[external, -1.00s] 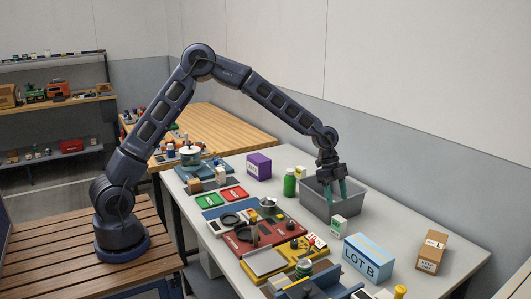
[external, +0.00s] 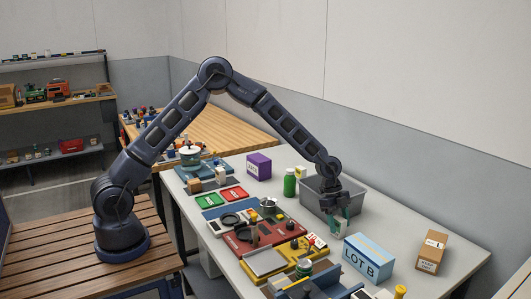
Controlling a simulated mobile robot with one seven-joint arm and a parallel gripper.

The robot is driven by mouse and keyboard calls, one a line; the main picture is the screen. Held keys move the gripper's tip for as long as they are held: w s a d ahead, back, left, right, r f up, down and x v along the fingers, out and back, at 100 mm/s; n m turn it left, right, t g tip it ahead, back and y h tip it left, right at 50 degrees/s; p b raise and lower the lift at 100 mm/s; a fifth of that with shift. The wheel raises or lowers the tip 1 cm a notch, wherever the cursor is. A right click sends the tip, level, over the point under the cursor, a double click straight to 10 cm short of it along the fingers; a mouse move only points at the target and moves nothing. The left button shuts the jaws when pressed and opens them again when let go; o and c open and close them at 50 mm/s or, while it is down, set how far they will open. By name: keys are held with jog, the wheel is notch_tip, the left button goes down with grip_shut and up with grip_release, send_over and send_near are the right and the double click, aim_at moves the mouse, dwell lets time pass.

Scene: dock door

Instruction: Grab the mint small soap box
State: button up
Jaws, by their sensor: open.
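The small pale mint box (external: 338,227) stands on the grey table in front of the grey bin. Its label is too small to read. My gripper (external: 338,215) points down right over this box.
The grey bin (external: 312,201) stands just behind my gripper. A blue LOT B box (external: 367,258) is close on the right, with a brown carton (external: 432,252) beyond. Red and yellow panels (external: 262,238) lie to the left. A green bottle (external: 289,183) stands left of the bin.

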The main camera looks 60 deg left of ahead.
jog(key=c, duration=1.1)
